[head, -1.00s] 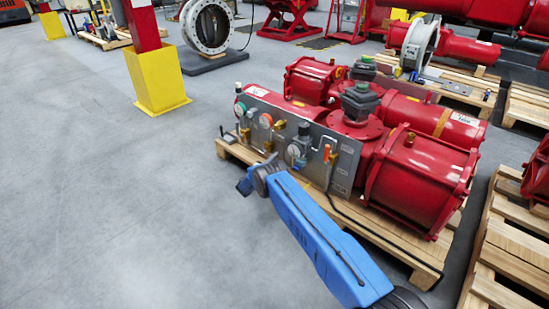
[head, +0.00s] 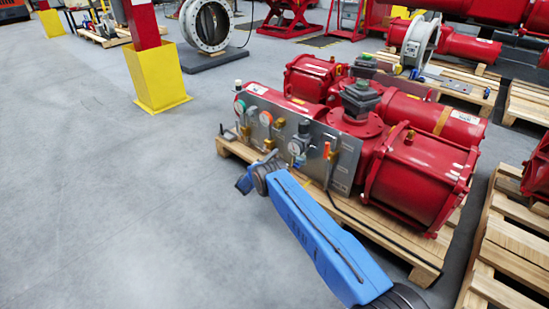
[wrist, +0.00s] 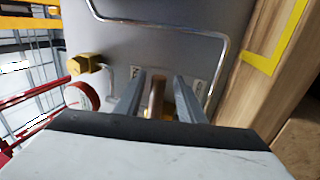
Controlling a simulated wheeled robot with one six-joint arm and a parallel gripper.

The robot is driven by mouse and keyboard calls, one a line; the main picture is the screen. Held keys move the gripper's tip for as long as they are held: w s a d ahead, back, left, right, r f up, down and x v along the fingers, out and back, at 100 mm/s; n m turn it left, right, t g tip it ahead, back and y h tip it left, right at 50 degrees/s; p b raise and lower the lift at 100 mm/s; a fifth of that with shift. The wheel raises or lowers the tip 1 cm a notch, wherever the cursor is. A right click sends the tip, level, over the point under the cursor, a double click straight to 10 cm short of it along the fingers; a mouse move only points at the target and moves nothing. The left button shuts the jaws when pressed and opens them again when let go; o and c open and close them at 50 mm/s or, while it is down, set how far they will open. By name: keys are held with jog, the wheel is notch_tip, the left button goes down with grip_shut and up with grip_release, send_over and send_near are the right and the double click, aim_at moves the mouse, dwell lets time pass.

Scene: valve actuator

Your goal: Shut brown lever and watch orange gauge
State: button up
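The brown lever (wrist: 157,97) is a short upright bar in the wrist view. It stands between the two grey fingers of my gripper (wrist: 160,84), with a narrow gap visible on each side. My gripper is open around it. The lever's lower end is hidden behind my gripper body. A gauge with an orange-red rim (wrist: 82,97) shows at an angle left of the fingers, its dial face not readable. My arm's end is in front of the panel, and the lever cannot be made out there.
A brass fitting (wrist: 85,64) and a bent metal tube (wrist: 215,36) lie close to the fingers in the wrist view. The red actuator (head: 415,185) stands on a wooden pallet (head: 372,229). A yellow post base (head: 155,77) stands behind left. The floor at left is clear.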

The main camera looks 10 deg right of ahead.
jog(key=v, duration=1.7)
jog(key=shift+a, duration=0.1)
